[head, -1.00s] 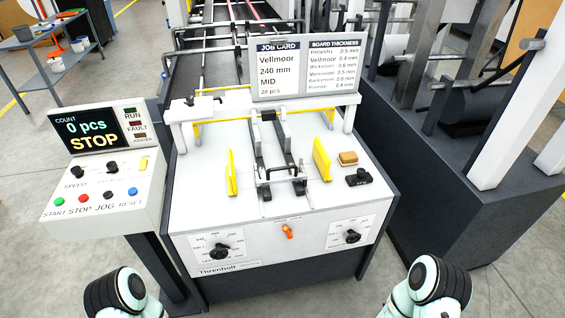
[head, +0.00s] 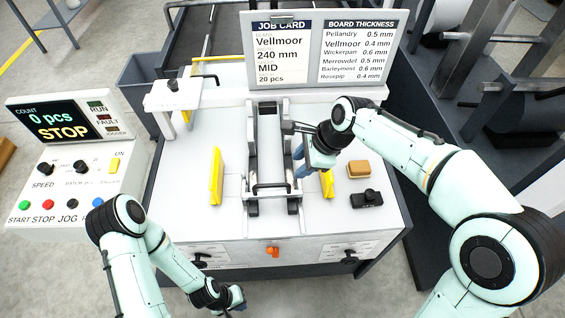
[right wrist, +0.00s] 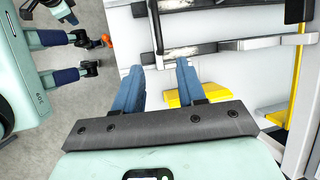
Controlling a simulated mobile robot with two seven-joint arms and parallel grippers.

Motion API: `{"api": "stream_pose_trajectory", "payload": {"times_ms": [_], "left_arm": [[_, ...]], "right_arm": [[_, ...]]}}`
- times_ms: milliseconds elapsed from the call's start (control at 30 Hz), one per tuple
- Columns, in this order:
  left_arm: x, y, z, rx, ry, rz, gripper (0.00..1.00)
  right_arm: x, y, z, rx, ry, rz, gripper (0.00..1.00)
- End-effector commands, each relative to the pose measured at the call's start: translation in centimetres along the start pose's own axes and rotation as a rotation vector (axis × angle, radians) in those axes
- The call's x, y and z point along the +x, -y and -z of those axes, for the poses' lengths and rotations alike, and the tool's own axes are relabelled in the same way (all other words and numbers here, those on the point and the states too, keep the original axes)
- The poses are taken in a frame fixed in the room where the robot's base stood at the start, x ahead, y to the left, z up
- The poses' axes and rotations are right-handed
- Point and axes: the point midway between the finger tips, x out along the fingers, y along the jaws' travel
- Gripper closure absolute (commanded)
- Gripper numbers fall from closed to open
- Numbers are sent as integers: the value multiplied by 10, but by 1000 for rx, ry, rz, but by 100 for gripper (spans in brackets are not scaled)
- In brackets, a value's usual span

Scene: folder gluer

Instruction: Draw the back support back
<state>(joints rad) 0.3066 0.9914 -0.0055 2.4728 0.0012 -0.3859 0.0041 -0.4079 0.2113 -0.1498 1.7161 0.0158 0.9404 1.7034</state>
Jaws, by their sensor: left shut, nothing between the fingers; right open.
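The back support seems to be the framed piece with a black cross handle (head: 270,188) between two dark rails on the white machine top; I cannot be sure which part bears that name. The handle also shows in the right wrist view (right wrist: 155,25), just beyond my fingertips. My right gripper (head: 300,172) is open, fingers pointing down, just right of the right rail. In the right wrist view its blue fingers (right wrist: 158,75) are apart with nothing between them. My left gripper (head: 240,299) is shut and empty, low in front of the machine's front panel.
Yellow guides (head: 216,176) stand on both sides of the rails. A tan sponge block (head: 358,169) and a black device (head: 366,198) lie right. An orange knob (head: 272,252) is on the front panel. The control box (head: 65,165) stands left; the job card (head: 283,50) hangs behind.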

Motion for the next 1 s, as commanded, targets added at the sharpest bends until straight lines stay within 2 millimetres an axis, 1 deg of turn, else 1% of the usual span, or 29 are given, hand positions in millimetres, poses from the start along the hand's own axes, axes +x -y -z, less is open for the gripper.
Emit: {"api": "stream_pose_trajectory", "payload": {"times_ms": [67,167,267,500,700,833,1000], "left_arm": [[0,1,-1,-1,1,1,100],[2,2,-2,-2,3,1,100],[3,3,-3,-3,5,2,100],[7,5,-6,-4,8,3,100],[8,6,-7,-4,10,3,100],[8,6,-7,-4,10,3,100],[9,6,-7,-4,9,3,100]], "right_arm": [[-5,-1,-3,13,4,0,60],[2,-1,-4,19,3,-3,60],[18,-2,-3,18,2,-6,60],[70,-2,-2,17,1,-7,60],[105,-2,-3,17,3,-4,60],[120,-1,-3,17,3,-2,60],[128,0,-3,17,3,0,60]]}}
